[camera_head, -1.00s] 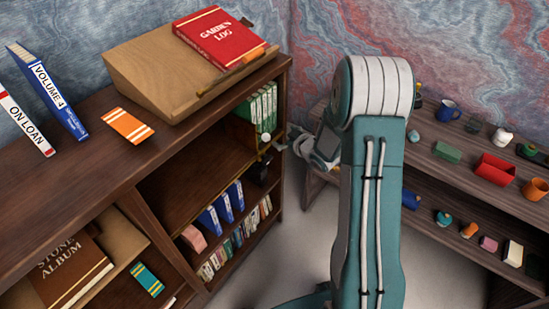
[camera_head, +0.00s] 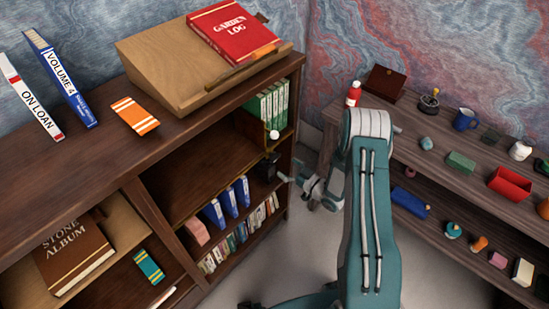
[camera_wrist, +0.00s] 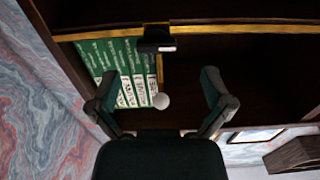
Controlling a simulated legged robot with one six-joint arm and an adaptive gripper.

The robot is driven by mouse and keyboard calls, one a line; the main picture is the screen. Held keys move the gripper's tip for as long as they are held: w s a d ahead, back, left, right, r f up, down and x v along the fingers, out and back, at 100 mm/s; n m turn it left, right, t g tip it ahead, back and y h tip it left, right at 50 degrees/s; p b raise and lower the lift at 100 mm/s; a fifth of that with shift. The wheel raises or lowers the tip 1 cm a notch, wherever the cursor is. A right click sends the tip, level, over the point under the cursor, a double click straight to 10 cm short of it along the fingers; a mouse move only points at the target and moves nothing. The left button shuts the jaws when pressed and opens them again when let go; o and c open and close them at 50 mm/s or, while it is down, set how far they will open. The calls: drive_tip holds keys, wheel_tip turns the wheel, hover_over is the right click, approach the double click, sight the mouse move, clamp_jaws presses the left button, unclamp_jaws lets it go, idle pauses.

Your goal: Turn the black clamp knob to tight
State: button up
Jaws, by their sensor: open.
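A small black fitting with a pale front face, which I take for the clamp knob (camera_head: 268,165), shows at the right end of the bookcase's open middle shelf. It also shows in the wrist view, top centre, against a brass-coloured strip (camera_wrist: 157,40). Its tight or loose setting cannot be read. A white ball (camera_head: 274,134) shows near it, and in the wrist view between my fingers (camera_wrist: 160,101). My gripper (camera_head: 294,182) is open and empty, just right of the black fitting and apart from it. In the wrist view its two fingers (camera_wrist: 159,82) spread either side.
Green binders (camera_head: 265,105) stand close by in the bookcase. A desk with a red tray (camera_head: 510,183), a blue mug (camera_head: 465,119) and a red bottle (camera_head: 353,94) stands right. Floor between is clear.

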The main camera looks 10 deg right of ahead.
sight(277, 159)
drive_tip(key=shift+x, duration=2.95)
drive_tip(key=shift+w+d, duration=0.1)
drive_tip(key=shift+d, duration=0.15)
drive_tip(key=c, duration=1.2)
